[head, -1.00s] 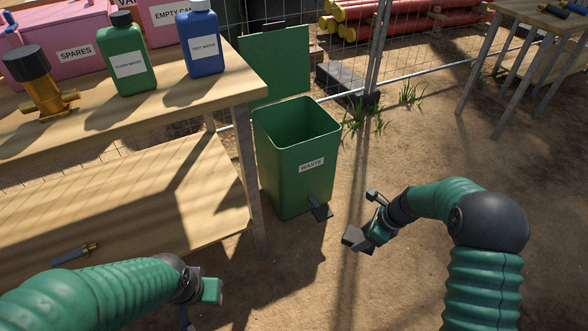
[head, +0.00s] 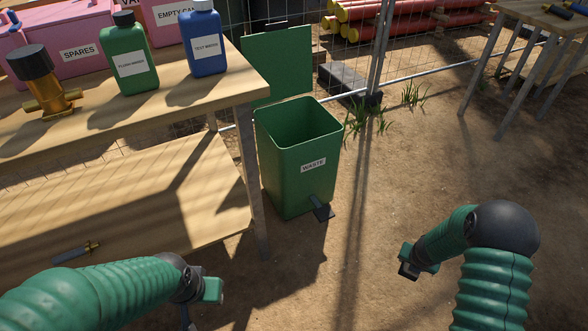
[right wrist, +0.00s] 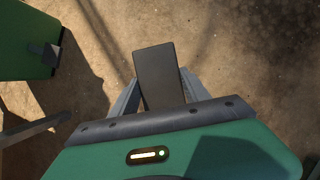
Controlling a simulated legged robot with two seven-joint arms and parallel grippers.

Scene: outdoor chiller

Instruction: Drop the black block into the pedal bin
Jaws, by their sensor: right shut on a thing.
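The green pedal bin (head: 292,165), labelled WASTE, stands on the dirt beside the table with its lid (head: 277,66) raised. Its black pedal (head: 322,210) is at the lower front. The bin also shows at the left edge of the right wrist view (right wrist: 25,40). My right gripper (head: 407,270) is to the right of the bin and apart from it. It is shut on the black block (right wrist: 160,75), which sticks out between its fingers in the right wrist view. My left gripper (head: 207,291) is at the lower left, below the table; its fingers are not clear.
A wooden table (head: 150,117) at left holds a green bottle (head: 133,60), a blue bottle (head: 203,45), a brass fitting (head: 45,80) and pink bins (head: 75,45). A wire fence (head: 400,50) runs behind. Open dirt lies between the bin and my right arm.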

